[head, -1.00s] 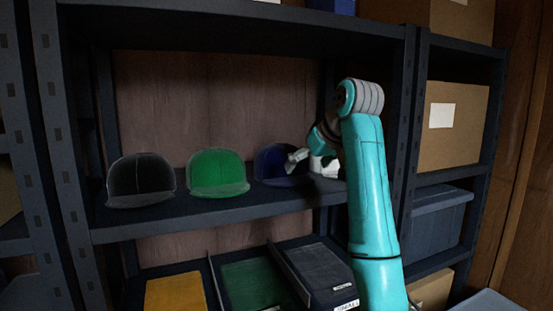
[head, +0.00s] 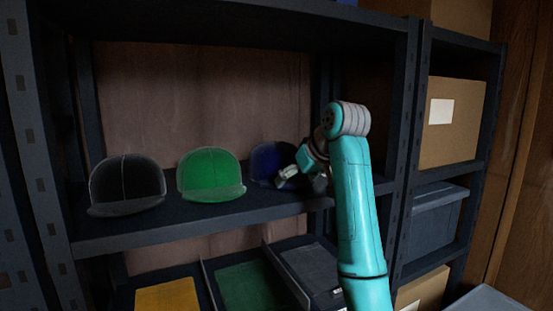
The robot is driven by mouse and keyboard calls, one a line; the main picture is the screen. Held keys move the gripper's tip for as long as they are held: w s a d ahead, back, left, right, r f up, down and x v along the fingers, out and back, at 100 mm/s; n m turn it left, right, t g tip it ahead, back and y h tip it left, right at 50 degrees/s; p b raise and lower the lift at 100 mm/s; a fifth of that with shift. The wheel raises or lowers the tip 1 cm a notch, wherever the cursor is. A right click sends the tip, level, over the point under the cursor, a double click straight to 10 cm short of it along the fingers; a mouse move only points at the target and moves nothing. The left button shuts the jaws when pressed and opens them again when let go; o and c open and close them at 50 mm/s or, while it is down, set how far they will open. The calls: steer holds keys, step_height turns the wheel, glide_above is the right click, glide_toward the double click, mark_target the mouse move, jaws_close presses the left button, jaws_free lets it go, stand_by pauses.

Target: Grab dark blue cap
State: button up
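The dark blue cap (head: 265,162) sits on the middle shelf, right of the green cap (head: 210,177). My gripper (head: 284,176) is at the right front of the dark blue cap and covers part of it. Whether the gripper touches the cap cannot be told. The gripper is small and partly hidden by my own arm, so its opening is unclear. The cap's right side and part of its brim are hidden.
A black cap (head: 127,187) stands at the left of the shelf (head: 160,231). An upright post (head: 403,170) is to the right of my arm. Trays with yellow, green and grey panels lie below.

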steer(key=shift+c, duration=1)
